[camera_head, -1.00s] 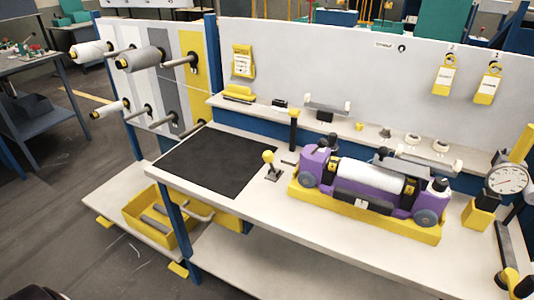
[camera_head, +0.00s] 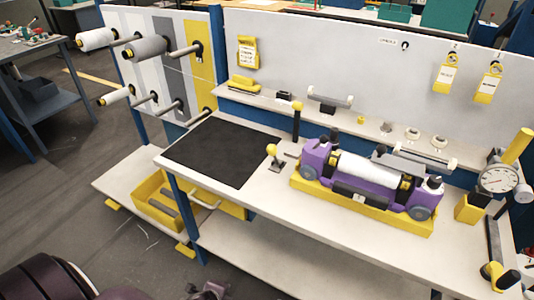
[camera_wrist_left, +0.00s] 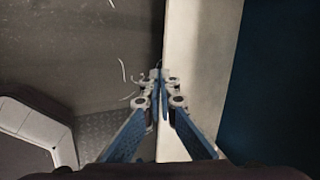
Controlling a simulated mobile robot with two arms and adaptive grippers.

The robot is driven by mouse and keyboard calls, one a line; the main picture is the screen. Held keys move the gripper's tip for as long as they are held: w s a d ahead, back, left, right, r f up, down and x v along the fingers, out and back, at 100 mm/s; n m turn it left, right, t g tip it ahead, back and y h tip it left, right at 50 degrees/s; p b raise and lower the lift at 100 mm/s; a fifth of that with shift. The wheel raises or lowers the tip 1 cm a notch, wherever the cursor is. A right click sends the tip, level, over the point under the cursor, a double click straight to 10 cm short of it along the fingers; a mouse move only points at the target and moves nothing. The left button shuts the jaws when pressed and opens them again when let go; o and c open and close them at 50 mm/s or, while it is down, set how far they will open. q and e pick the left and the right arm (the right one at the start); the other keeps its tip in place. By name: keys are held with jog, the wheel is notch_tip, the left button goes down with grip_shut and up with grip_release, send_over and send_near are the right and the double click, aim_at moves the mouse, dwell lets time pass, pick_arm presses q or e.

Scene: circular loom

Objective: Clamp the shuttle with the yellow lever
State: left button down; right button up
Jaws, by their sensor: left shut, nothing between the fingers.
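The purple shuttle (camera_head: 317,155) holds a white roll (camera_head: 370,169) and sits in a yellow cradle (camera_head: 390,217) on the bench. A short lever with a yellow knob (camera_head: 272,149) stands upright just left of the shuttle, apart from it. My left gripper (camera_head: 209,291) shows partly at the bottom edge of the head view, well in front of and below the lever. In the left wrist view the left gripper (camera_wrist_left: 159,76) has its fingertips together with nothing between them, over the floor and beside a pale edge. My right gripper is not in view.
A black mat (camera_head: 222,150) covers the left of the bench (camera_head: 245,205). A taller post with a yellow top (camera_head: 297,107) stands behind the lever. A dial gauge (camera_head: 496,179) stands at the right. A yellow bin (camera_head: 158,204) sits on the low shelf; spools hang at the left.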

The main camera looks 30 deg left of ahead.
pick_arm(q)
jog(key=w+d+r+m+t+p, duration=0.1)
jog(key=w+r+m, duration=0.3)
jog(key=r, duration=0.9)
jog(key=w+d+r+m+t+p, duration=0.2)
jog(key=r+m, duration=0.5)
jog(key=r, duration=0.7)
jog(key=w+d+r+m+t+p, duration=0.1)
jog(key=w+r+m+t+p, duration=0.2)
jog(key=r, duration=1.1)
jog(key=w+m+t, duration=0.1)
jog(key=w+m, duration=0.2)
jog(key=w, duration=0.1)
jog(key=shift+w+d+r+t, duration=0.15)
jog(key=shift+w+d+t, duration=0.05)
jog(key=shift+w+t, duration=0.1)
jog(key=p, duration=0.2)
send_near(274, 157)
jog(key=shift+s+f, duration=0.25)
jog(key=shift+f, duration=0.5)
jog(key=w, duration=0.1)
jog(key=w+p, duration=0.1)
jog(key=w+r, duration=0.1)
jog(key=w, duration=0.1)
jog(key=shift+a+r, duration=0.15)
jog(key=shift+a, duration=0.25)
jog(key=shift+w, duration=0.1)
